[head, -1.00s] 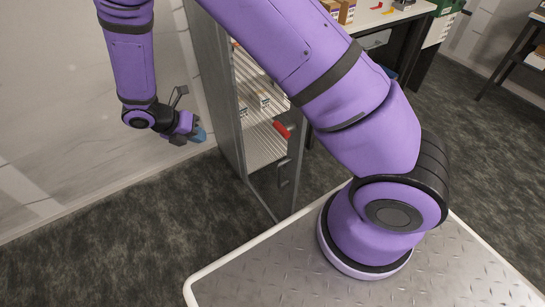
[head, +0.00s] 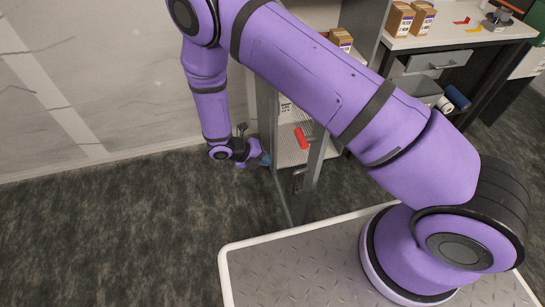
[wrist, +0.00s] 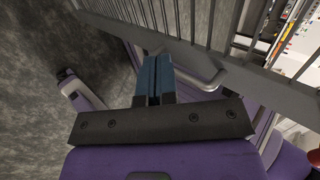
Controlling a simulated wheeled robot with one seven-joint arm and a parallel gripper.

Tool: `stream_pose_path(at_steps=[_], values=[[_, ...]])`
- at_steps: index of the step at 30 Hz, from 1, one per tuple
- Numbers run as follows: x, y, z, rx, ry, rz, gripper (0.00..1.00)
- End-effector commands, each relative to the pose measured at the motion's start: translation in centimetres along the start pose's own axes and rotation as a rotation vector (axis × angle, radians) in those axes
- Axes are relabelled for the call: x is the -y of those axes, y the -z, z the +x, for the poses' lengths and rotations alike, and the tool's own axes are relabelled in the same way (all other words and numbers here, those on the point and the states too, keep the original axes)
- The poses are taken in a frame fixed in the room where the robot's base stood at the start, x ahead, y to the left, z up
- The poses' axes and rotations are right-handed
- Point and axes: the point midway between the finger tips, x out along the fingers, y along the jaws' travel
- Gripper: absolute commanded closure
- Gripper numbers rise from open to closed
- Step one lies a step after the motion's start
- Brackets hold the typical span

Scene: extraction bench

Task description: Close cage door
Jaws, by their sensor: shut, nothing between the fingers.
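The grey metal cage (head: 283,200) stands beyond my base, mostly hidden behind my arm in the head view. A barred panel with a frame rail (wrist: 275,88), which looks like the cage door, crosses the upper right of the wrist view. My gripper (head: 264,159) is low at the left side of the cage. Its blue fingers (wrist: 152,75) are together and empty, close beside the barred panel. I cannot tell whether they touch it, or how far the door stands open.
A red object (head: 301,138) shows at the cage shelf. Brown boxes (head: 399,19) stand on a white bench (head: 450,36) at the back right. A pale wall (head: 120,90) lies behind my gripper. Dark carpet (head: 110,230) at the left is clear.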

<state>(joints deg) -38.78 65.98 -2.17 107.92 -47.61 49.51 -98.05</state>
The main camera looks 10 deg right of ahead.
Motion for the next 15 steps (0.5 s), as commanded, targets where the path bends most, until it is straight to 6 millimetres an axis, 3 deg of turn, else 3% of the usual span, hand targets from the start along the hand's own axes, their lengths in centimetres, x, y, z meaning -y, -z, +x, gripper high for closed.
stream_pose_path(at_steps=[12, 15], values=[[0.0, 0.1, 7.9, -0.002, 0.003, -0.001, 1.0], [1.1, 0.1, 8.9, -0.001, 0.002, 0.001, 1.0]])
